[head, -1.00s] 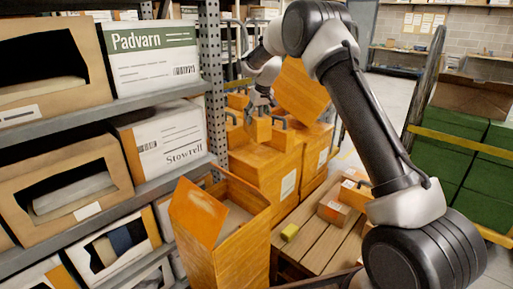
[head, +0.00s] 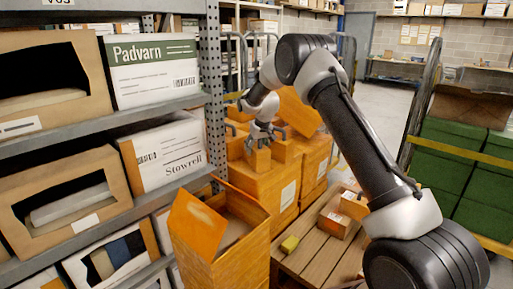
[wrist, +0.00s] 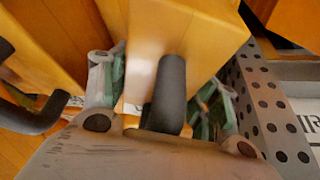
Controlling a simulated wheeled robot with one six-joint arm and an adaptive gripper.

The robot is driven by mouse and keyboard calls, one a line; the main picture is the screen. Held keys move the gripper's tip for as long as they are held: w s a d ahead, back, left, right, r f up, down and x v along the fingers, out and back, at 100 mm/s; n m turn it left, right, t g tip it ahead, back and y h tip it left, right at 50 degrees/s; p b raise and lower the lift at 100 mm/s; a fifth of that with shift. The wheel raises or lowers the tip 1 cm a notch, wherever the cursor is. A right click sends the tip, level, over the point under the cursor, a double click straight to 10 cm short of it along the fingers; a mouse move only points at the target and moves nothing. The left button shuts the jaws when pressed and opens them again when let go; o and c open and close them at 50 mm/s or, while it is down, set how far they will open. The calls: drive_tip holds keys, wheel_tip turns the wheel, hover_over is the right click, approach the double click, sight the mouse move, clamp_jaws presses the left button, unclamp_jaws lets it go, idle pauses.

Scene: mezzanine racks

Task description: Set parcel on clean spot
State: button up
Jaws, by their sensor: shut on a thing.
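My gripper (head: 262,132) is in the middle of the head view, pointing down over the stacked orange cartons. It is shut on a small orange parcel (head: 258,158). The parcel is just above or on top of a large orange carton (head: 264,185); I cannot tell if they touch. In the wrist view, my gripper (wrist: 158,90) has its fingers on both sides of the orange parcel (wrist: 185,35), with a dark rounded bar between them. The parcel's underside is hidden.
An open orange carton (head: 240,262) is in front. A metal rack (head: 216,90) is left; green crates (head: 445,170) are right.

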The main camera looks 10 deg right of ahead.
drive_tip(key=o, duration=1.5)
drive_tip(key=shift+c, duration=0.2)
drive_tip(key=shift+r, duration=0.1)
drive_tip(key=s+d+f+v, duration=0.1)
drive_tip(key=s+v, duration=0.1)
drive_tip(key=v, duration=0.9)
drive_tip(key=s+d+f+v, duration=0.1)
drive_tip(key=s+d+v, duration=0.1)
drive_tip(key=v, duration=1)
drive_tip(key=s+d+r+m, duration=0.1)
drive_tip(key=s+d+r, duration=0.25)
drive_tip(key=s, duration=0.45)
drive_tip(key=s+d+r, duration=0.2)
drive_tip(key=s+r, duration=0.2)
drive_tip(key=s, duration=0.5)
drive_tip(key=s+d+f, duration=0.2)
drive_tip(key=s, duration=1.1)
drive_tip(key=s+d+f+m+h, duration=0.1)
drive_tip(key=s+d+f, duration=0.1)
drive_tip(key=s, duration=1.2)
drive_tip(key=shift+d+m, duration=0.2)
drive_tip(key=shift+m, duration=0.1)
